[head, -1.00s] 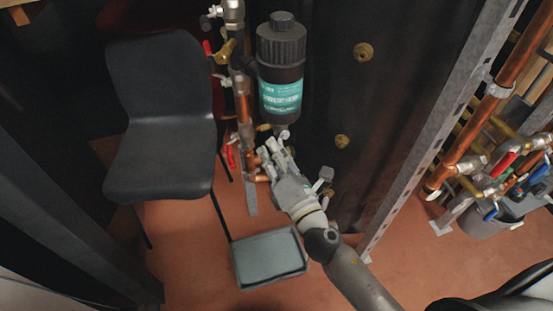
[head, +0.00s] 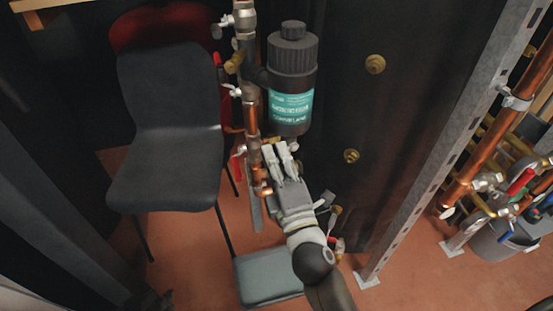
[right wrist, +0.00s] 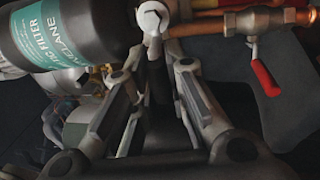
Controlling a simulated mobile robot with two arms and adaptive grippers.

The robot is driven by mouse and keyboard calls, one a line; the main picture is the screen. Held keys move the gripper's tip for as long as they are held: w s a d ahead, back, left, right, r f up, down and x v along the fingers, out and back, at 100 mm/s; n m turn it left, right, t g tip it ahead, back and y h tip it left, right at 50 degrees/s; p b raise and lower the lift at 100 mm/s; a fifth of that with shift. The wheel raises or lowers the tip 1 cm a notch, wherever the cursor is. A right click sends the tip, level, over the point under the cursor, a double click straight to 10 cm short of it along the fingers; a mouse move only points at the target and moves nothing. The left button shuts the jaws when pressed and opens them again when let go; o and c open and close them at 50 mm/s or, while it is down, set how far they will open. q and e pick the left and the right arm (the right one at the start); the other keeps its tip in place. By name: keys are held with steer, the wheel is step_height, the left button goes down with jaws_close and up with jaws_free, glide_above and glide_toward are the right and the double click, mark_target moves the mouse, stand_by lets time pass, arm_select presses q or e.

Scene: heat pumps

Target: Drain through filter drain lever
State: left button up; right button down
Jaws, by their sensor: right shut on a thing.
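The black magnetic filter (head: 292,62) with a teal label (head: 291,106) stands upright beside the vertical pipe in the head view. It also shows at the upper left of the right wrist view (right wrist: 70,30). My right gripper (head: 279,150) is just under the filter's bottom end. In the right wrist view its fingers (right wrist: 158,55) close in on the small pale filter drain lever (right wrist: 152,17) at the filter's base. The fingers hide part of the lever, so its exact angle is unclear. My left gripper is not seen.
A copper pipe (head: 250,115) with valves runs close to the filter's left. A red-handled valve (right wrist: 265,77) is right of my fingers. A grey tray (head: 262,277) lies on the floor below. A black chair (head: 170,100) stands left; a metal post (head: 455,130) stands right.

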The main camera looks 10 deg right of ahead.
stand_by(0.5)
steer(key=c, duration=1.4)
jaws_free()
steer(key=shift+c, duration=0.2)
steer(key=shift+s, duration=0.1)
steer(key=v, duration=0.8)
steer(key=shift+a, duration=0.1)
